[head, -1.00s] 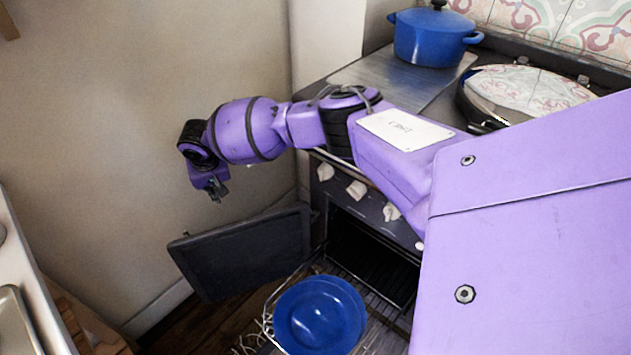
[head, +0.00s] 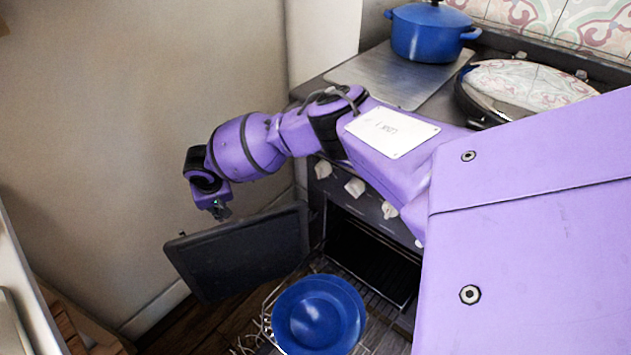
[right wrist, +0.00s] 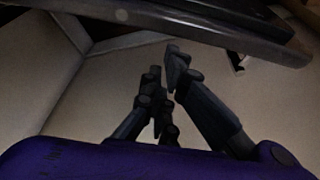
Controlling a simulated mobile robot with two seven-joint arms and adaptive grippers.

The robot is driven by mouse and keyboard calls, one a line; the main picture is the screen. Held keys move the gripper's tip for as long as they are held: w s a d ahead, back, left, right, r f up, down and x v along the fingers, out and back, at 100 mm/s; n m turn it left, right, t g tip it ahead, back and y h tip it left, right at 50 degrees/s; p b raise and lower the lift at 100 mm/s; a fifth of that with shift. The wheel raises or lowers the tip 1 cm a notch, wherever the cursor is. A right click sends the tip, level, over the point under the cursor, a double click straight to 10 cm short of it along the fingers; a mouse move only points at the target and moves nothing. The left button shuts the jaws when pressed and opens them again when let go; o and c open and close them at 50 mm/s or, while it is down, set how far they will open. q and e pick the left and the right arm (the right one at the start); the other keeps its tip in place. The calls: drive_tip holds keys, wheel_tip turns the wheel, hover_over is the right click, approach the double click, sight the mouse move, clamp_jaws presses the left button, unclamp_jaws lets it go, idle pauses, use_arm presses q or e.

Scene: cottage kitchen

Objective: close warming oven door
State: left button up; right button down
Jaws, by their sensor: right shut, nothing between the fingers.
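The dark warming oven door (head: 238,255) stands open in the head view, swung out to the left of the open oven cavity (head: 372,258). My right gripper (head: 220,212) is shut and empty. In the head view it is at the wall side of the door, just above its top edge; whether it touches the door cannot be told. In the right wrist view, the closed fingers (right wrist: 164,72) point toward a dark panel edge (right wrist: 190,27) across the top, probably the door. My left gripper is not in view.
A wire rack (head: 383,330) extends from the oven, and blue dishes (head: 318,312) sit at the front. A wall (head: 110,150) is behind the door; a counter (head: 25,270) is at left.

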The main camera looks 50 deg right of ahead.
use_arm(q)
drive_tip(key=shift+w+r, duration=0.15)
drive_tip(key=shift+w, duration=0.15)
